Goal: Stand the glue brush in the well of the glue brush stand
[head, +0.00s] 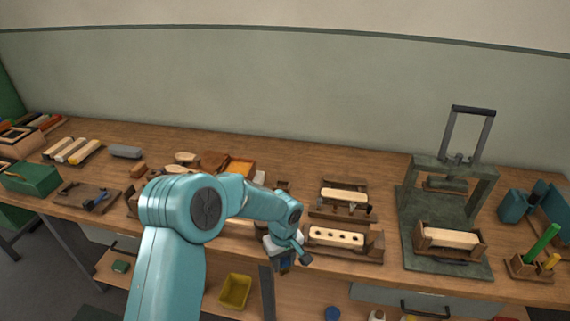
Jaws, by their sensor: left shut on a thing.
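My left gripper (288,256) hangs near the table's front edge, left of the pale block with a row of dark holes. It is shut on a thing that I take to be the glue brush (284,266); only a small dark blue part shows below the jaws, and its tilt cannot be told. A wooden holder (520,268) with an upright green handle and a shorter yellow one stands at the far right. I cannot tell whether it is the glue brush stand or whether the stand is hidden behind my arm. My right gripper is not in view.
The holed block (336,237) sits in a wooden fixture just right of the gripper. A dark green press (408,240) stands further right. A green box (30,178) and a tool board (78,193) are at left. The back strip of the table is clear.

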